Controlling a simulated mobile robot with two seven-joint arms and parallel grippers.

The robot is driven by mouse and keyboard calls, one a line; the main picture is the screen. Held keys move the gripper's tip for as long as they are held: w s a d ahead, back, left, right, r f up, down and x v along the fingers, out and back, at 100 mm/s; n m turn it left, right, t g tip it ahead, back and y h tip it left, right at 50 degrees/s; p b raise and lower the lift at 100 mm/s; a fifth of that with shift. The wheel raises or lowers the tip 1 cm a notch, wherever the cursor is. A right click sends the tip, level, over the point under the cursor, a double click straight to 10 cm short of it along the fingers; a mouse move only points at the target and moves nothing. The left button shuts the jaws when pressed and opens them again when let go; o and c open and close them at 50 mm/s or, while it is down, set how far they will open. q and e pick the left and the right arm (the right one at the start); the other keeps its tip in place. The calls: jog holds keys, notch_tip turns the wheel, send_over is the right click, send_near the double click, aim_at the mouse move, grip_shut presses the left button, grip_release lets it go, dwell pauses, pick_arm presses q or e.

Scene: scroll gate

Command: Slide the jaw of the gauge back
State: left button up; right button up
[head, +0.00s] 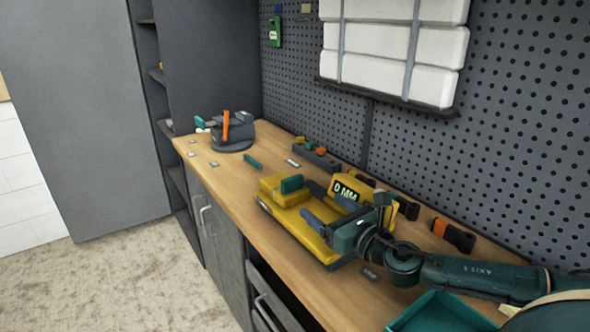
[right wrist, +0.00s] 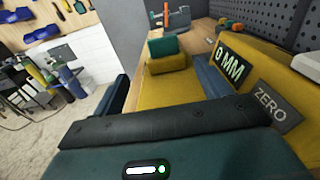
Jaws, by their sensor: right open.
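The yellow gauge (head: 303,229) lies on the wooden bench, with a plate reading "0 MM" (head: 346,192). Its jaw looks like the yellow block with a teal tab (head: 291,184) at the far left end; the tab (right wrist: 163,45) also shows in the right wrist view. My right gripper (head: 328,214) is over the gauge, its fingers apart and empty, pointing toward the jaw block. In the right wrist view a gap separates the fingers (right wrist: 160,90) from the block (right wrist: 158,68). A "ZERO" plate (right wrist: 270,103) is on the gauge's right side. My left gripper is not in view.
A grey vise-like device (head: 232,133) with an orange handle stands at the far end. A small teal piece (head: 252,162) lies before it. Tools stand along the pegboard (head: 500,130). A teal tray (head: 440,312) is at the near edge. The bench left of the gauge is mostly clear.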

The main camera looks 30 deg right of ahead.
aim_at(294, 182)
jog(key=shift+w+d+r, duration=0.1)
jog(key=shift+w+d, duration=0.15)
jog(key=shift+w, duration=0.2)
jog(key=shift+w+a+r, duration=0.1)
jog(key=shift+w+r, duration=0.05)
jog(key=shift+w, duration=0.35)
jog(key=w, duration=0.4)
jog(key=w+a+p, duration=0.1)
jog(key=w, duration=0.3)
jog(key=w+p, duration=0.1)
jog(key=w, duration=0.2)
jog(key=shift+w+a, duration=0.4)
jog(key=c, duration=1.4)
